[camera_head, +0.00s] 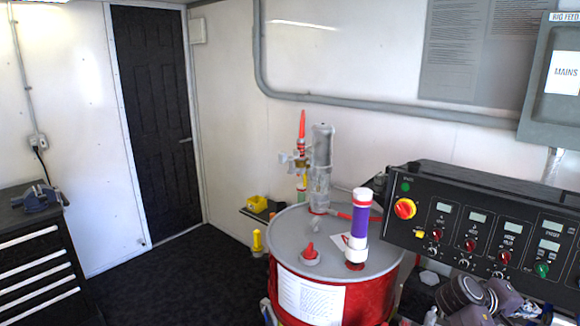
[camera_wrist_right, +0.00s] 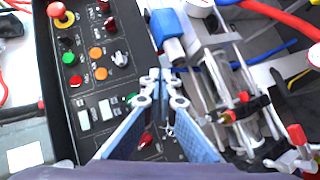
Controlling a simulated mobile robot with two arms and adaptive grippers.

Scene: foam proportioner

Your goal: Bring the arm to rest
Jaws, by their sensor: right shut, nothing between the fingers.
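My right gripper (camera_wrist_right: 166,76) shows in the right wrist view with its two blue-padded fingers drawn together at the tips. It is shut and holds nothing. It is over the black control panel (camera_wrist_right: 88,60) with its buttons and knobs. In the head view, grey parts of my right arm (camera_head: 470,300) show at the bottom right, in front of the panel's lower edge. The fingertips are hard to make out there. My left gripper is in neither view.
A red drum (camera_head: 355,304) with a grey lid stands left of the panel, bearing a grey pump (camera_head: 320,165) and a purple-and-white cylinder (camera_head: 360,220). Hoses and clear tubes (camera_wrist_right: 225,90) lie right of the gripper in the wrist view. Dark floor (camera_head: 175,280) at left is clear.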

